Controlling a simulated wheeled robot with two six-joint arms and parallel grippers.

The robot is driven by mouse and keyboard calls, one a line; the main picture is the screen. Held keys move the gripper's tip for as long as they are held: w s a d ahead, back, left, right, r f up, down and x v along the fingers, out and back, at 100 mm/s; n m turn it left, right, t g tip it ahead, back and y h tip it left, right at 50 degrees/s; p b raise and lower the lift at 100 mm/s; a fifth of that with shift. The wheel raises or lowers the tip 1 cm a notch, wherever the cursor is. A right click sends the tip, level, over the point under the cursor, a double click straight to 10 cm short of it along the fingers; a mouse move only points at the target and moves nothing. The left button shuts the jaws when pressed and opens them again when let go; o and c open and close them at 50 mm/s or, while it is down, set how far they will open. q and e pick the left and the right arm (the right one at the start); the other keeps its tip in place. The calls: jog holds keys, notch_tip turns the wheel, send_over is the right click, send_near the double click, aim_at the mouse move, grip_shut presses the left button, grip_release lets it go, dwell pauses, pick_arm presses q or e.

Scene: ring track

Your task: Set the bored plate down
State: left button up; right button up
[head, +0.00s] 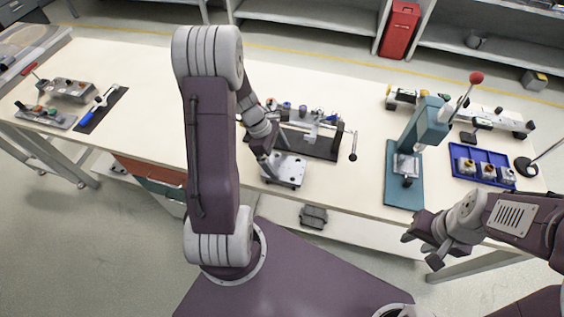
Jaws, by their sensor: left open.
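A light metal plate with small dark holes (287,171), which looks like the bored plate, is near the front edge of the table, in front of a dark fixture. It seems to lie flat on the tabletop. My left gripper (268,168) is at the plate's left side, pointing down, with its jaws open. The fingertips are small and partly hidden, so I cannot tell whether they touch the plate. My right gripper (422,250) is open and empty, in front of the table's front edge, to the right.
The dark fixture (322,146) with a lever stands behind the plate. A teal press (404,172) with a red-knobbed lever stands to the right. A blue tray (490,158) holds several parts farther right. The cream tabletop (150,110) is clear between the left-end tools and my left arm.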

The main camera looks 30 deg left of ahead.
pick_arm(q)
jog(key=w+p+v, duration=0.1)
jog(key=v, duration=0.8)
jog(key=s+d+m+y, duration=0.4)
jog(key=s+d+m, duration=0.4)
jog(key=m, duration=1.2)
jog(key=d, duration=0.2)
jog(key=shift+s+d+f+m, duration=0.25)
jog(key=shift+s+f+m, duration=0.05)
jog(key=shift+s+f, duration=0.1)
